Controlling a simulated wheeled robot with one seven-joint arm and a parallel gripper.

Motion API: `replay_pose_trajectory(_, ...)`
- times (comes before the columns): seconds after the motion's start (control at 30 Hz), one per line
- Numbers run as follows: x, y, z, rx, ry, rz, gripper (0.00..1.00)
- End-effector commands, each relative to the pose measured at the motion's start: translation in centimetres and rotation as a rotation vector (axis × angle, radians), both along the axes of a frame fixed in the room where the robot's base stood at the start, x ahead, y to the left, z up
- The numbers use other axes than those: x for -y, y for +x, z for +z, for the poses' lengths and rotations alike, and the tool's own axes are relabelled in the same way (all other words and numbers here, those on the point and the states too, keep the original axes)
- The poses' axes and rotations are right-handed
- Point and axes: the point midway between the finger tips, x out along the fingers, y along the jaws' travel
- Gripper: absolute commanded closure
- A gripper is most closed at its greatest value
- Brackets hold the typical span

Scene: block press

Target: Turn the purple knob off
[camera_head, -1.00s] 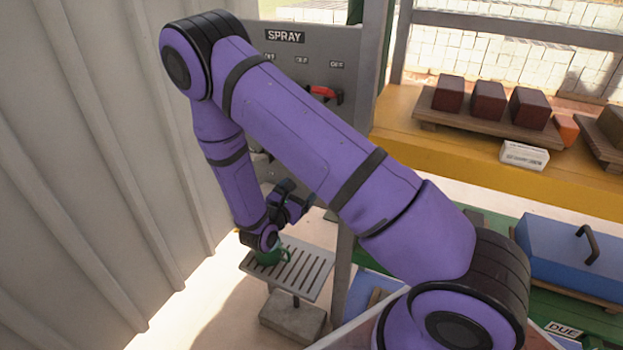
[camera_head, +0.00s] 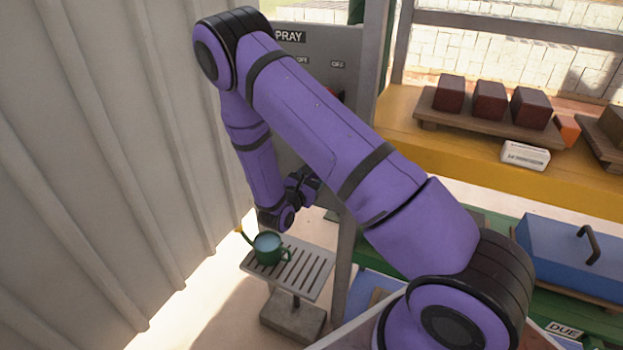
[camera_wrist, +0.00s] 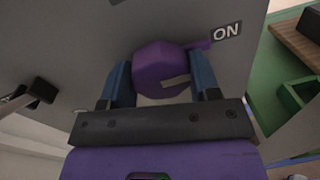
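The purple knob (camera_wrist: 160,62) is on the grey panel in the wrist view. Its pointer reaches right, toward an ON label (camera_wrist: 227,31). My gripper (camera_wrist: 161,70) faces the panel with its two blue fingers apart, one on each side of the knob. The left finger is close against the knob's side; whether it touches I cannot tell. The right finger sits below the pointer, with a gap to the knob's body. In the head view my gripper (camera_head: 302,188) is low in front of the panel (camera_head: 345,30), and my arm hides the purple knob.
A green watering can (camera_head: 268,250) stands on a slatted stand (camera_head: 308,270) below my wrist. A corrugated wall (camera_head: 100,150) is close on the left. Dark levers (camera_wrist: 38,92) stick out left of the knob. A yellow bench (camera_head: 400,140) stands right.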

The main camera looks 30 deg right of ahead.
Motion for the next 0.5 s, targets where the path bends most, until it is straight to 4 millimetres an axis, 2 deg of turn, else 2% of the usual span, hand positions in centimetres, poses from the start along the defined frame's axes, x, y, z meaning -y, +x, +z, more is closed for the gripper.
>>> replay_pose_trajectory(0.07,-0.02,0.01,0.0,0.0,0.0,0.0,0.67)
replay_pose_trajectory(0.5,-0.05,0.01,-0.03,-0.074,-0.049,0.001,0.67)
